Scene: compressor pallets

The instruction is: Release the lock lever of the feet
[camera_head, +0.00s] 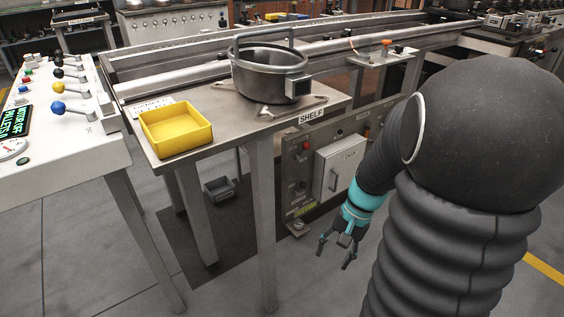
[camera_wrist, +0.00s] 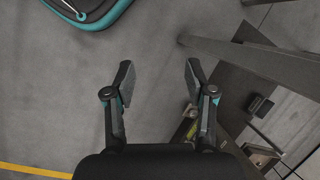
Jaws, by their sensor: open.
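No part in view is readably marked as the lock lever of the feet. A small metal fitting (camera_head: 298,227) sits low on the dark machine frame, left of my gripper (camera_head: 335,252); I cannot tell whether it is that lever. In the wrist view a metal bracket-like part (camera_wrist: 262,150) shows at the lower right, beyond my right finger. My gripper points down, open and empty, low in front of the frame; it also shows in the wrist view (camera_wrist: 158,76) with bare floor between its fingers. A console at the left carries levers with coloured knobs, including a blue one (camera_head: 58,107).
The shelf table (camera_head: 232,132) holds a yellow tray (camera_head: 177,129) and a grey pot (camera_head: 268,78). Its leg (camera_head: 262,220) stands left of my gripper. A white cabinet (camera_head: 340,165) is on the frame behind. The front floor is clear.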

